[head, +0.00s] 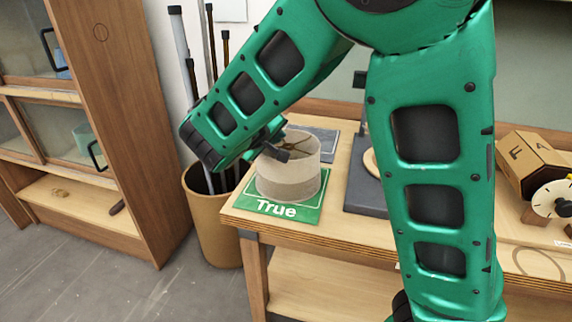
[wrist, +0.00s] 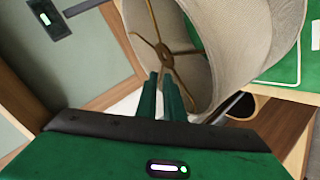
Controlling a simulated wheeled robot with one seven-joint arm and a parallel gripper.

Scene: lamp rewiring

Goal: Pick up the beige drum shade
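The beige drum shade (head: 288,180) stands upright over the green mat marked "True" (head: 312,205) at the table's front left corner. In the wrist view the shade (wrist: 245,45) shows its open end, with brass spokes meeting at a ring. My gripper (wrist: 161,78) is at the shade's rim, its two green fingers close together with the thin wall between them. In the head view my gripper (head: 272,148) is at the shade's upper left side. No gap shows clearly between the shade's bottom and the mat.
A brown bin (head: 212,215) with long rods stands left of the table (head: 340,228). A dark lamp base (head: 362,185) stands right of the shade. A wooden box and a white dial (head: 552,199) are at the far right. A wooden cabinet (head: 115,100) is at left.

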